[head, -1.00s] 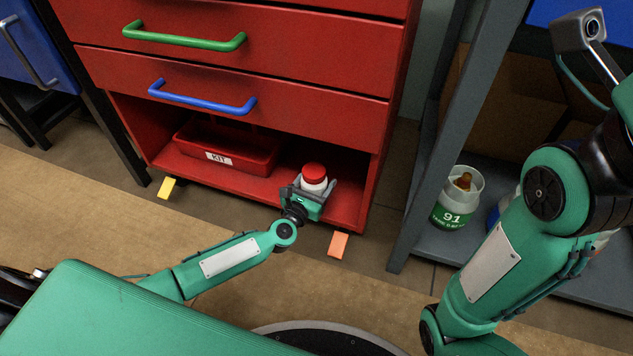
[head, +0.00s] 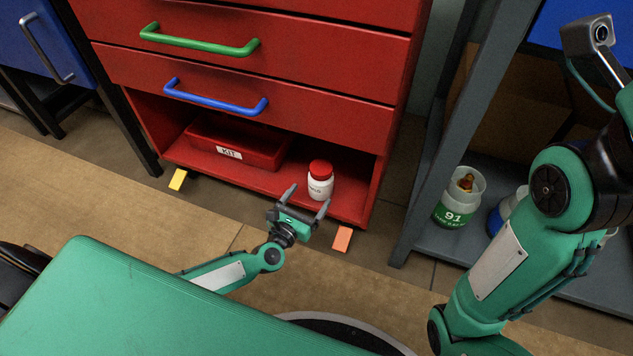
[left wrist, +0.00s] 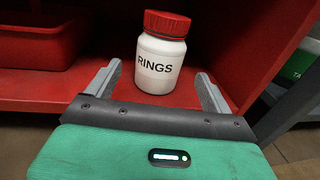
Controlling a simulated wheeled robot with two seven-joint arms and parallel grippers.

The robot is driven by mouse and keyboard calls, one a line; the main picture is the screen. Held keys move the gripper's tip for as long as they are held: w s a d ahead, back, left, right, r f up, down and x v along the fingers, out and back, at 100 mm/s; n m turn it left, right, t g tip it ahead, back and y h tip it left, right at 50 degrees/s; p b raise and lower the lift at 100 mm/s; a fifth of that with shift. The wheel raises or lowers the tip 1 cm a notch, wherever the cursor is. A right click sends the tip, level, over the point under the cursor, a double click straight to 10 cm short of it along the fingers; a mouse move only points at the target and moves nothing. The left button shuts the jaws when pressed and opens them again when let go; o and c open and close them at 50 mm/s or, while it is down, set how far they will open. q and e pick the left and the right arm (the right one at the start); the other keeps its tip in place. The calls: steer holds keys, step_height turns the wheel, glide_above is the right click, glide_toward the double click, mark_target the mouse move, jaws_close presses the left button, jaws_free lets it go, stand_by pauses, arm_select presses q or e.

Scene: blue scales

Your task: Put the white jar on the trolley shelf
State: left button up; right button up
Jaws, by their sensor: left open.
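The white jar (head: 320,184) has a red lid and stands upright on the red trolley shelf (head: 351,205), right of the red bin. In the left wrist view the jar (left wrist: 161,66) carries the label "RINGS". My left gripper (head: 307,200) is open and empty, just in front of the jar and apart from it. In the left wrist view its two fingertips (left wrist: 158,80) point toward the shelf, one on each side of the jar's lower part. My right arm shows at the right of the head view, but its gripper is not seen.
A red bin labelled "KIT" (head: 233,147) sits on the shelf left of the jar. Drawers with a green handle (head: 200,40) and a blue handle (head: 215,98) are above. A grey rack (head: 427,240) at the right holds a jar marked "91" (head: 457,199).

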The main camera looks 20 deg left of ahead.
arm_select(q)
steer(key=shift+s+a+p, duration=0.15)
steer(key=shift+s+p, duration=0.05)
steer(key=shift+s, duration=0.6)
steer(key=shift+s+a+p, duration=0.1)
steer(key=shift+s+p, duration=0.05)
steer(key=shift+s, duration=0.6)
